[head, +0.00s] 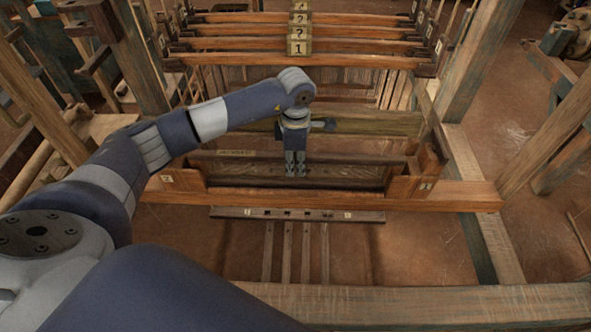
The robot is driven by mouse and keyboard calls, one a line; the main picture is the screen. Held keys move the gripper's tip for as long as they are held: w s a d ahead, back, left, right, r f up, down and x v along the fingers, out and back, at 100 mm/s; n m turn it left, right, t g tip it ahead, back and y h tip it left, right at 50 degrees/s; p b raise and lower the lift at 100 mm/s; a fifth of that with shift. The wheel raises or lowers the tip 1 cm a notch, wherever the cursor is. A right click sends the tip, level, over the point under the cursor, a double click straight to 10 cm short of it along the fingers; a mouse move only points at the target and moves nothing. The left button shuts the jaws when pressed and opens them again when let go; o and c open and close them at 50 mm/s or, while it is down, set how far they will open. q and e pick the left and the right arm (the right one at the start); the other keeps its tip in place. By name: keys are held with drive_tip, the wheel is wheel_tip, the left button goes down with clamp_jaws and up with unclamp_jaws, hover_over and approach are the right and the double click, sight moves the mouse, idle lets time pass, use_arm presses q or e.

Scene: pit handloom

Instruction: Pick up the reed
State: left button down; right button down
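The long dark wooden piece that I take for the reed (239,171) lies across the loom between two wooden end boxes, numbered 2 (182,182) on the left and 1 (412,184) on the right. A small pale label sits on its upper rail at the left. My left gripper (295,173) points down in front of its middle, and the fingers overlap it in the picture. The fingers look close together, with a narrow gap between them. Whether they touch or hold the rail cannot be told. My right gripper is not in view.
Several numbered wooden bars (360,61) hang behind. A dark strip with small labels (368,216) lies in front, above several thin treadles (306,252). A wooden beam (450,300) crosses the near edge. Upright posts (478,62) stand at both sides.

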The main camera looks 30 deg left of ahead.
use_arm(q)
drive_tip(key=shift+w+r, duration=0.1)
drive_tip(key=shift+r, duration=0.1)
idle(0.5)
drive_tip(key=shift+r, duration=0.3)
wheel_tip(320, 180, up, 17)
drive_tip(key=b, duration=0.4)
drive_tip(key=shift+b, duration=0.4)
